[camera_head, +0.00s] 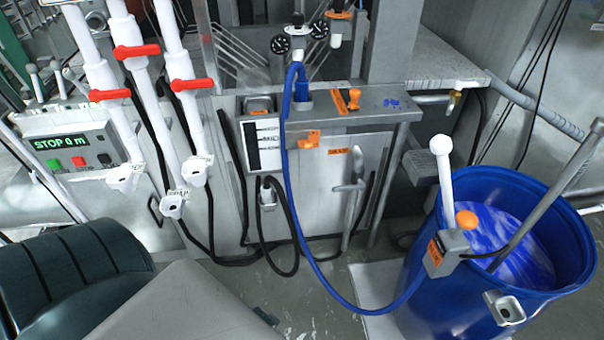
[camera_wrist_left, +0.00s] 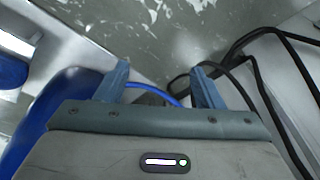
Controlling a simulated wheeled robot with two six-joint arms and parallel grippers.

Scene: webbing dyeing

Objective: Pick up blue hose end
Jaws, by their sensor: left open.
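In the head view the blue hose (camera_head: 291,180) hangs in a long loop. A piece of the blue hose (camera_wrist_left: 155,90) arcs across the gap, partly hidden behind the gripper body. I cannot tell how far beyond the fingertips it lies. My right gripper is not in view.
The blue barrel (camera_head: 465,305) holds blue liquid and a grey rod. Black cables (camera_head: 285,270) loop below the cabinet (camera_head: 400,122) and show right of the gripper in the wrist view (camera_wrist_left: 260,85). White pipes with red handles (camera_head: 137,52) stand left. Some floor is clear.

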